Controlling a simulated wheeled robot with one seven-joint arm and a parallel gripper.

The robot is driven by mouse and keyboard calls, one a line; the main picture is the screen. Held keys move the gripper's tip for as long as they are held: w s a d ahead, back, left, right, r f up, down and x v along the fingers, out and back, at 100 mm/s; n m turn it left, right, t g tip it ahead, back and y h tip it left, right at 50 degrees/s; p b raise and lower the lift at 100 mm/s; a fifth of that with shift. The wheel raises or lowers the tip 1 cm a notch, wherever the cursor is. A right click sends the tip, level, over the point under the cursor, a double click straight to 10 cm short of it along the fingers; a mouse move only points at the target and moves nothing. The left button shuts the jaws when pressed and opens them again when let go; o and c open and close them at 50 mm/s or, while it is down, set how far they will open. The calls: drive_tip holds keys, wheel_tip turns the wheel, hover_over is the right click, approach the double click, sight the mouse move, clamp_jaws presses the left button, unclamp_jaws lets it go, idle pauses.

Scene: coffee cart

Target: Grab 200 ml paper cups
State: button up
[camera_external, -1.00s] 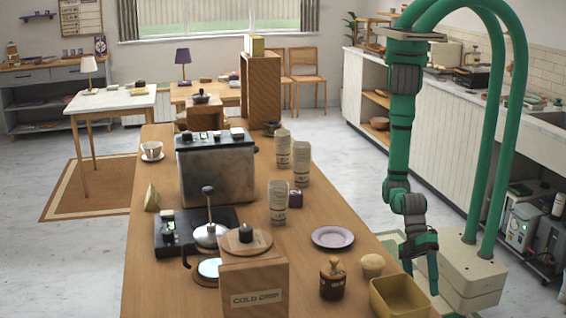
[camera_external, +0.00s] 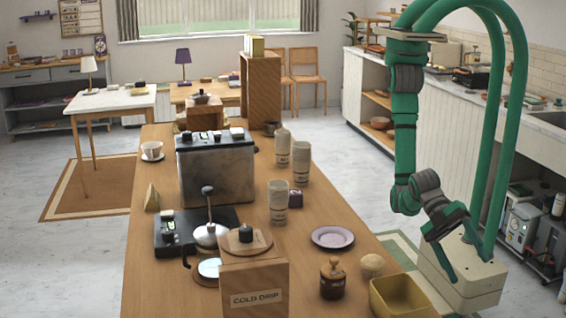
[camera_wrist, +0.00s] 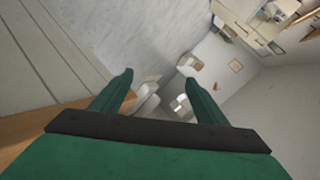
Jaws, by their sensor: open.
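Three stacks of pale paper cups with printed bands stand on the wooden counter in the external view: a far stack (camera_external: 283,148), a middle stack (camera_external: 301,163) and a near stack (camera_external: 278,203). Their size marks are too small to read. My gripper (camera_external: 470,269) is open and empty, to the right of the counter and well away from all three stacks. It points down and to the right. In the wrist view my gripper (camera_wrist: 158,76) has its two green fingers apart, with no cup between them or in sight.
On the wooden counter (camera_external: 335,283) are a metal machine (camera_external: 216,170), a cold drip box (camera_external: 254,288), a purple plate (camera_external: 332,238), a brown jar (camera_external: 333,282) and a yellow bin (camera_external: 398,296). Free counter lies between the near stack and the plate.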

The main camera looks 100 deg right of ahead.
drive_tip(key=w+d+r+n+t, duration=0.1)
drive_tip(key=w+d+r+t, duration=0.25)
drive_tip(key=w, duration=0.25)
drive_tip(key=w+d+r+t+y, duration=0.1)
drive_tip(key=w+d+r+t, duration=0.15)
drive_tip(key=w+d, duration=0.35)
drive_tip(key=w+d+r+n+t, duration=0.1)
drive_tip(key=w+d+r+t, duration=0.15)
drive_tip(key=w, duration=0.45)
drive_tip(key=w+d+r+n+t+h, duration=0.1)
drive_tip(key=w+d+r+t, duration=0.25)
drive_tip(key=d, duration=0.55)
drive_tip(key=w+d+r+n+t, duration=0.25)
drive_tip(key=d+r+t, duration=0.25)
drive_tip(key=d, duration=0.5)
drive_tip(key=m+g+h, duration=0.2)
drive_tip(key=m+h, duration=0.8)
approach(278, 204)
drive_tip(key=w+d, duration=0.2)
drive_tip(key=w, duration=0.1)
drive_tip(key=shift+r+x, duration=0.15)
drive_tip(key=shift+x, duration=2.25)
drive_tip(key=shift+r+x, duration=0.1)
drive_tip(key=shift+x, duration=2.3)
drive_tip(key=shift+w, duration=0.1)
drive_tip(key=c, duration=1.2)
